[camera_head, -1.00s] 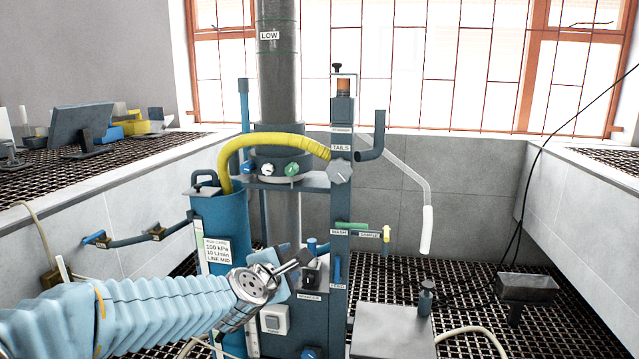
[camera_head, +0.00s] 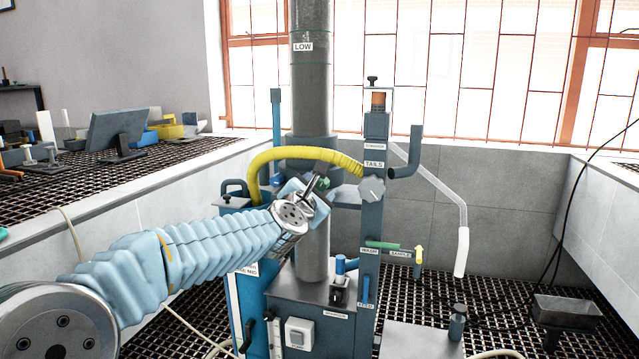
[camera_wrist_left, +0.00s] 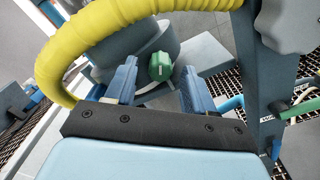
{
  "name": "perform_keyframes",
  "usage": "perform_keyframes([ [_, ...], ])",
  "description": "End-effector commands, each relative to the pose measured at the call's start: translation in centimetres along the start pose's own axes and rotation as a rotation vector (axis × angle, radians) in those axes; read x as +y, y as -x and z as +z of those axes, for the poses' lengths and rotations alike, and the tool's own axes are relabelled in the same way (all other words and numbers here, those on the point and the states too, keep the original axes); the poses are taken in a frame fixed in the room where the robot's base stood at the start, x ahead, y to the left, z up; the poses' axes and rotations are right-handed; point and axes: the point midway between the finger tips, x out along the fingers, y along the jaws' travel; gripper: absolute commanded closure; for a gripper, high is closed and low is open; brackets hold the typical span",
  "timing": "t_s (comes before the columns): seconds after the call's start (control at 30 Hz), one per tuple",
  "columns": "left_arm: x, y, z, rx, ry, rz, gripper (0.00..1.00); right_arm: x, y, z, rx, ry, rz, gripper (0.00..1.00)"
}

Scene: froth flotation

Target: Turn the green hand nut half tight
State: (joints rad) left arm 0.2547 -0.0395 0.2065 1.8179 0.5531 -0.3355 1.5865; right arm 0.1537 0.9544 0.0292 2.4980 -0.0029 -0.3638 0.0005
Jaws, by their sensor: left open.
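The left gripper is open. How far the fingertips reach around the nut is hard to tell. My right gripper is in neither view.
A yellow hose (camera_head: 290,155) arches over the collar, close to the left gripper. The grey tails knob (camera_head: 371,190) and its blue post (camera_head: 371,235) stand just right. A blue tank (camera_head: 238,200) stands to the left, partly behind my arm.

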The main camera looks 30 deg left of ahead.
Motion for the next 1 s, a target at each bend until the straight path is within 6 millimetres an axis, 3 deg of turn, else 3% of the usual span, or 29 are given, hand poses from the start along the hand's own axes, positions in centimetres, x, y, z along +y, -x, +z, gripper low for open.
perform_keyframes([
  [0.13, 0.02, -1.09, 0.02, 0.0, -0.001, 0.0, 0.46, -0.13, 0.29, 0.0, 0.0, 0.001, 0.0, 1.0],
  [0.43, -0.04, -1.26, -0.03, 0.0, -0.002, 0.0, 0.48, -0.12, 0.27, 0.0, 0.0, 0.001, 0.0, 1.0],
  [0.77, -0.02, -1.24, -0.03, 0.0, -0.001, 0.0, 0.98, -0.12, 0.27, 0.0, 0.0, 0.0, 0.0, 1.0],
  [1.0, 0.0, -1.23, -0.02, 0.0, -0.015, 0.001, 1.0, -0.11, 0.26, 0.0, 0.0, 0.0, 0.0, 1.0],
])
